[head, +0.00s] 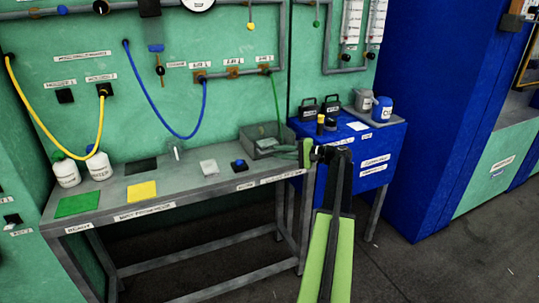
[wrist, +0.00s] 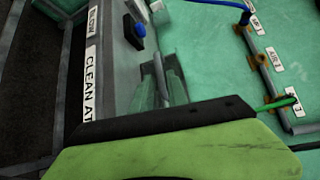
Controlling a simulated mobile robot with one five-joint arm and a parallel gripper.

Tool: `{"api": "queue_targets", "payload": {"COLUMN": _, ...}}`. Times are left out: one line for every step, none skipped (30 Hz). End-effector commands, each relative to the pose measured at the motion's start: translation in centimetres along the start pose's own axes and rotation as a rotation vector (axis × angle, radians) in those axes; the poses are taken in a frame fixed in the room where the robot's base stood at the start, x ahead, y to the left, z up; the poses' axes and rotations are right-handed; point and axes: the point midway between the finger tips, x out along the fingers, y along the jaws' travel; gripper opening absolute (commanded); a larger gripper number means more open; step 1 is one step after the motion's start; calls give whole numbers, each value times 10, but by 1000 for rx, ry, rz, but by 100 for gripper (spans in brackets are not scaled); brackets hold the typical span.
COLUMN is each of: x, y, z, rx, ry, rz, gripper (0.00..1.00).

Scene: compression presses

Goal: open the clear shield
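A grey box-shaped fixture (head: 262,148) stands at the right end of the grey bench, with a pale, see-through-looking panel, which I take to be the clear shield (head: 268,131), on it. Whether the shield is raised or lowered is hard to tell. The wrist view shows the fixture (wrist: 143,97) with greenish upright panels beside it. My gripper (head: 312,150) is just right of the fixture, by the bench's right end. Its fingers are small and dark in the head view, and my own green and black arm part covers the lower wrist view. Contact with the shield cannot be made out.
The bench (head: 205,188) holds a blue button (head: 239,163), a yellow pad (head: 142,191), a green pad (head: 78,204) and white bottles (head: 99,166). A blue cabinet (head: 362,160) with containers on top stands right behind my arm. A green hose (head: 276,98) hangs above the fixture.

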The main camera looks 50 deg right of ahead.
Motion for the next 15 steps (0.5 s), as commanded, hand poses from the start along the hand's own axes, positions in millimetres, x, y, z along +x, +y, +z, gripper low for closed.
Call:
{"api": "queue_targets", "payload": {"x": 12, "y": 2, "z": 0, "rx": 0, "ry": -3, "rz": 1, "gripper": 19}}
{"api": "queue_targets", "payload": {"x": 18, "y": 1, "z": 0, "rx": 0, "ry": -2, "rz": 1, "gripper": 19}}
{"api": "queue_targets", "payload": {"x": 24, "y": 1, "z": 0, "rx": 0, "ry": -2, "rz": 1, "gripper": 19}}
{"api": "queue_targets", "payload": {"x": 29, "y": 1, "z": 0, "rx": 0, "ry": -2, "rz": 1, "gripper": 19}}
{"api": "queue_targets", "payload": {"x": 33, "y": 1, "z": 0, "rx": 0, "ry": -1, "rz": 1, "gripper": 19}}
{"api": "queue_targets", "payload": {"x": 37, "y": 1, "z": 0, "rx": 0, "ry": -1, "rz": 1, "gripper": 19}}
{"api": "queue_targets", "payload": {"x": 39, "y": 1, "z": 0, "rx": 0, "ry": -1, "rz": 1, "gripper": 19}}
{"api": "queue_targets", "payload": {"x": 41, "y": 0, "z": 0, "rx": 0, "ry": -1, "rz": 1, "gripper": 19}}
{"api": "queue_targets", "payload": {"x": 43, "y": 0, "z": 0, "rx": 1, "ry": -1, "rz": 1, "gripper": 19}}
{"api": "queue_targets", "payload": {"x": 44, "y": 0, "z": 0, "rx": 1, "ry": 0, "rz": 1, "gripper": 19}}
{"api": "queue_targets", "payload": {"x": 45, "y": 0, "z": 0, "rx": 1, "ry": 0, "rz": 1, "gripper": 19}}
{"api": "queue_targets", "payload": {"x": 45, "y": 0, "z": 0, "rx": 0, "ry": 0, "rz": 1, "gripper": 19}}
{"api": "queue_targets", "payload": {"x": 45, "y": 0, "z": 0, "rx": 0, "ry": 0, "rz": 1, "gripper": 19}}
{"api": "queue_targets", "payload": {"x": 45, "y": 0, "z": 0, "rx": 0, "ry": 0, "rz": 1, "gripper": 19}}
{"api": "queue_targets", "payload": {"x": 45, "y": 0, "z": 0, "rx": 0, "ry": 0, "rz": 1, "gripper": 19}}
